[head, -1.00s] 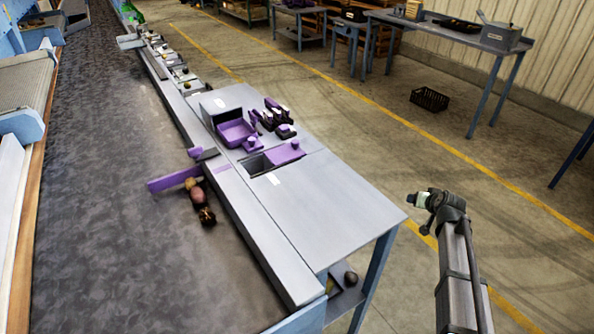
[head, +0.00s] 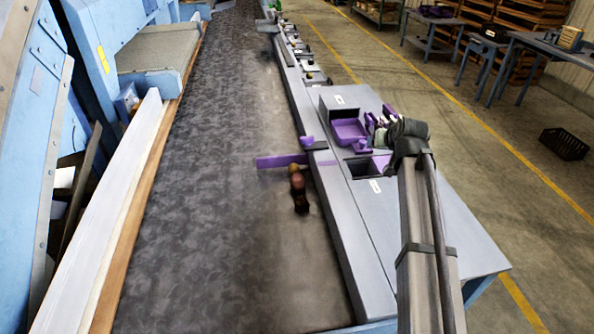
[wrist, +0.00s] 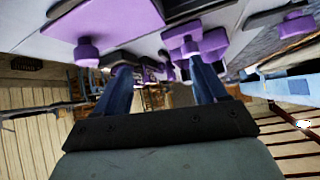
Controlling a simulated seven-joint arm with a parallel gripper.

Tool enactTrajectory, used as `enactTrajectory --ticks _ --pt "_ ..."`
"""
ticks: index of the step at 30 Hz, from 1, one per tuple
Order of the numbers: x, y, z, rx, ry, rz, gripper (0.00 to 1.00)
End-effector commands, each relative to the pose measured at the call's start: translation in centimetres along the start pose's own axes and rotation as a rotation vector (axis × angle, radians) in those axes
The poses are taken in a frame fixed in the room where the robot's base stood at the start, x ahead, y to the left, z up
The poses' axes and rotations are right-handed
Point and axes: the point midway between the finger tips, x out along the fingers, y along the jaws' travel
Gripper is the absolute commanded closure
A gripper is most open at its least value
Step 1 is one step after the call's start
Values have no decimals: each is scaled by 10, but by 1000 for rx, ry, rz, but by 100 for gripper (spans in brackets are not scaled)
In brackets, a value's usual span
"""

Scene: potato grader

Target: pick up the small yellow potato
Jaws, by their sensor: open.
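A small yellowish-brown potato (head: 294,168) lies on the dark belt (head: 215,200), beside the purple bar (head: 280,160). A reddish potato (head: 298,181) and a dark one (head: 301,202) lie close in front of it, in a row. My gripper is at the side bench, to the right of the potatoes and apart from them. In the head view my wrist hides its fingers. In the wrist view my gripper (wrist: 156,70) has its two blue fingers apart with nothing held between them. No potato can be made out in the wrist view.
The grey bench (head: 430,235) runs along the belt's right side. It bears a purple tray (head: 348,131), a dark open slot (head: 361,168) and several small purple-and-black items near my wrist. A raised grey rail (head: 345,235) separates bench and belt. The near belt is clear.

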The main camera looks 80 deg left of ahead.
Motion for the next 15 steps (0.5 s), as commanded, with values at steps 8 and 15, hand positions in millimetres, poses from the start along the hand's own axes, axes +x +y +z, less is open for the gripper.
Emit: enactTrajectory --ticks 8,15 --pt "0 -144 18 -116 -149 -62 29" --pt "-10 -225 38 -187 -244 -79 29"
